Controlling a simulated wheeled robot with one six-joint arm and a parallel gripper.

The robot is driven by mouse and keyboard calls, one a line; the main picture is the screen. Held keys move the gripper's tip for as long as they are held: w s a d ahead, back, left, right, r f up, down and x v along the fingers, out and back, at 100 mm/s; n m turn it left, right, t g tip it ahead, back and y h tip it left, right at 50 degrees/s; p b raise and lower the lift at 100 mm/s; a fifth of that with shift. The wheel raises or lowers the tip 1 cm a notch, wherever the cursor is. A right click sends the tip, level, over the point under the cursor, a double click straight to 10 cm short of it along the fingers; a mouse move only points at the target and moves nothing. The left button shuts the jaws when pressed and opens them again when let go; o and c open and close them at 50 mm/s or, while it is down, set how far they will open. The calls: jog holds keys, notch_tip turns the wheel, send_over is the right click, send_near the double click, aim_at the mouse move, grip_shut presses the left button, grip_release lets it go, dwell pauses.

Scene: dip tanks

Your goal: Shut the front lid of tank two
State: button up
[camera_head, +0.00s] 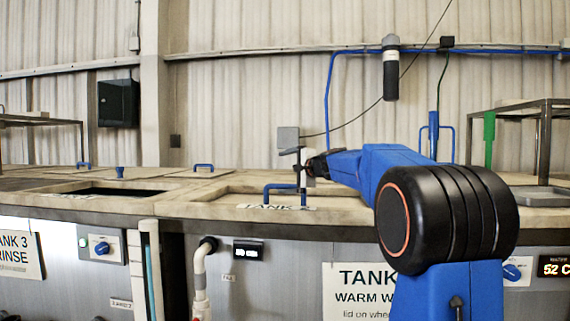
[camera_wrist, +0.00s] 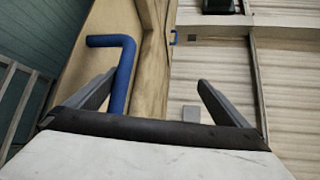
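The front lid of tank two (camera_head: 235,198) is a beige panel at the middle of the head view, behind the "TANK 2" mark on the rim. It looks flat, but I cannot tell whether it is fully shut. Its blue bar handle (camera_head: 281,189) stands near the front edge. My gripper (camera_head: 299,168) is at the handle's right end, from above. In the wrist view my gripper (camera_wrist: 158,78) is open. The bent blue handle (camera_wrist: 121,75) passes close to the inner side of the left finger, with a wide gap to the right finger. Contact cannot be told.
Tank three's dark opening (camera_head: 108,191) lies to the left. A rear lid's blue handle (camera_head: 203,167) stands behind. A metal frame (camera_head: 543,140) and a green upright (camera_head: 489,138) are at right. A white pipe (camera_head: 200,270) runs down the tank front.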

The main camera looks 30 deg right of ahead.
jog(key=shift+t, duration=0.3)
jog(key=r, duration=0.4)
jog(key=shift+s+a+r, duration=0.25)
jog(key=shift+s+r, duration=0.15)
jog(key=f, duration=0.3)
jog(key=shift+w+d+f, duration=0.1)
jog(key=shift+d, duration=0.1)
jog(key=shift+v, duration=3.6)
jog(key=shift+s+d, duration=0.15)
jog(key=shift+s, duration=0.15)
jog(key=shift+c, duration=1.3)
jog(key=shift+s, duration=0.35)
jog(key=c, duration=1)
jog(key=shift+g, duration=0.4)
jog(key=shift+f+v, duration=0.2)
jog(key=shift+v, duration=1.65)
jog(key=shift+f+v, duration=0.15)
jog(key=shift+v, duration=1.7)
jog(key=shift+f+v, duration=0.2)
jog(key=shift+v, duration=1.65)
